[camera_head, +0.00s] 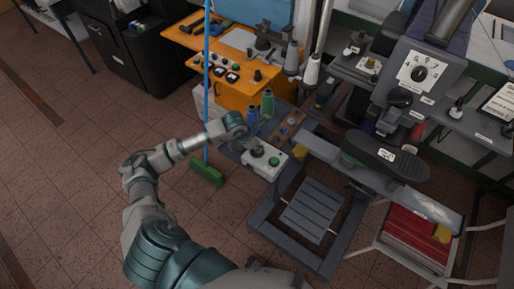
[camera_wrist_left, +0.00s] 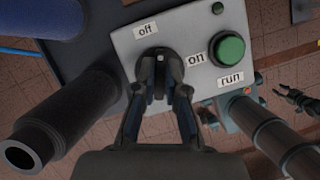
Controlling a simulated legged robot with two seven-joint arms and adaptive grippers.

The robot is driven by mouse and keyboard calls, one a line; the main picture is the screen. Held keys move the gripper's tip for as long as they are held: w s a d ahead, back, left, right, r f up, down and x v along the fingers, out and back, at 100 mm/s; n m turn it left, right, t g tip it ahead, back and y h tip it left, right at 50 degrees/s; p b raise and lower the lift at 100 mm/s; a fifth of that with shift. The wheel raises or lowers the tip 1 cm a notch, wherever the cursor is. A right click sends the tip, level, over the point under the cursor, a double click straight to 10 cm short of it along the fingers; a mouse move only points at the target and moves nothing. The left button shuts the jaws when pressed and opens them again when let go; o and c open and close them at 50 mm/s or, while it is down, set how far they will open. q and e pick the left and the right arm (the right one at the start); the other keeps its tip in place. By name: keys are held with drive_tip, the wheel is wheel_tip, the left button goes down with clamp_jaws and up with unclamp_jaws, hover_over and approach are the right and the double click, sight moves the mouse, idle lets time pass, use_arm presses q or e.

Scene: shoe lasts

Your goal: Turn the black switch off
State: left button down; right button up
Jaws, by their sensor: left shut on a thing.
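The black switch (camera_wrist_left: 157,55) is a dark knob on a light grey control box (camera_wrist_left: 120,42). The label "off" (camera_wrist_left: 146,31) is at its upper left and "on" (camera_wrist_left: 196,59) at its right. A small pale mark shows at the knob's top end, between the two labels. My left gripper (camera_wrist_left: 160,90) is shut on the switch, its fingers hiding much of the knob. In the head view my left gripper (camera_head: 256,148) is over the box (camera_head: 264,166). A small dark claw-like shape (camera_wrist_left: 297,102) at the wrist view's right may be my right gripper; its state is unclear.
A green button (camera_wrist_left: 230,48) labelled "run" is on the same box. Green and blue thread cones (camera_head: 267,102) stand behind it. A slatted pedal (camera_head: 314,210) is below right. Open floor (camera_head: 70,165) lies at left.

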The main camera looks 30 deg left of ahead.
use_arm(q)
drive_tip(key=n+y+b, duration=0.1)
drive_tip(key=n, duration=0.2)
drive_tip(key=shift+f+n+y, duration=0.1)
drive_tip(key=shift+n+y, duration=0.2)
drive_tip(key=shift+n, duration=0.4)
use_arm(e)
drive_tip(key=shift+w+a+f, duration=0.2)
drive_tip(key=shift+w+f, duration=0.3)
drive_tip(key=shift+w, duration=0.35)
drive_tip(key=shift+s, duration=0.25)
use_arm(q)
drive_tip(key=c, duration=1.2)
unclamp_jaws()
drive_tip(key=shift+s, duration=0.1)
drive_tip(key=v, duration=1.2)
drive_tip(key=shift+s, duration=0.1)
use_arm(e)
drive_tip(key=shift+s, duration=0.1)
use_arm(q)
drive_tip(key=shift+f, duration=0.1)
